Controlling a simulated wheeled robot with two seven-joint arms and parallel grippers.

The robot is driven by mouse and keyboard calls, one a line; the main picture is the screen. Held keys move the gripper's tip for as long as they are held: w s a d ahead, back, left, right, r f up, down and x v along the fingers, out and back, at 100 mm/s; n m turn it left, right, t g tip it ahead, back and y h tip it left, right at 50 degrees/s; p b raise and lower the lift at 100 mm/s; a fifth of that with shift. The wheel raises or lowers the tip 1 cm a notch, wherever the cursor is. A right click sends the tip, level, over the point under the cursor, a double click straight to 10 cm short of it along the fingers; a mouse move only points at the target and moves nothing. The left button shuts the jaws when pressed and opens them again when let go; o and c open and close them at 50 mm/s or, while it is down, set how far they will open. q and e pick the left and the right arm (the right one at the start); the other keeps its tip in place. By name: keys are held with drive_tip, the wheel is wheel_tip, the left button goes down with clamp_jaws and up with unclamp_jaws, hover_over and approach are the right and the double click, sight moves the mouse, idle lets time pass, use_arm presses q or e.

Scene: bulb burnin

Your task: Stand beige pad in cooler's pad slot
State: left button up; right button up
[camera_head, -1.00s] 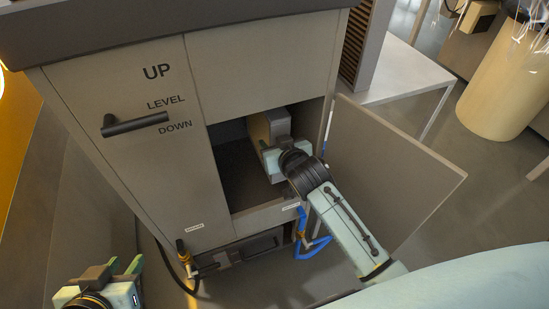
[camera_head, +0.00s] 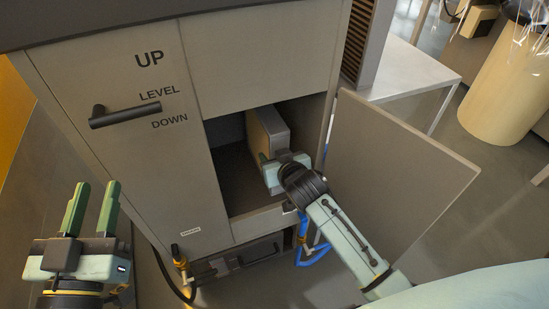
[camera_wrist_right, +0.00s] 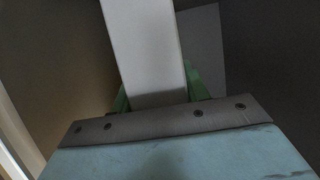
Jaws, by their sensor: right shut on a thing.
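The cooler is a grey-beige cabinet (camera_head: 265,60) with an open square bay (camera_head: 232,165). The beige pad (camera_head: 268,145) stands upright, partly inside the bay on its right side. My right gripper (camera_head: 272,168) reaches into the bay opening and is shut on the pad's near end. In the right wrist view the pad (camera_wrist_right: 145,50) runs as a pale slab away between the green fingers (camera_wrist_right: 155,98). The pad's far end and the slot are hidden. My left gripper (camera_head: 92,208) is open and empty at the lower left, fingers pointing up, left of the cabinet.
The cabinet's door (camera_head: 395,180) is swung open to the right, close to my right arm. A black lever (camera_head: 128,117) sits beside the words UP, LEVEL, DOWN. A pale table (camera_head: 415,65) stands behind.

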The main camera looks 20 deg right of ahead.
use_arm(q)
drive_tip(key=shift+r, duration=0.35)
use_arm(e)
drive_tip(key=o, duration=1.2)
drive_tip(key=shift+f, duration=0.15)
use_arm(q)
drive_tip(key=shift+s, duration=0.1)
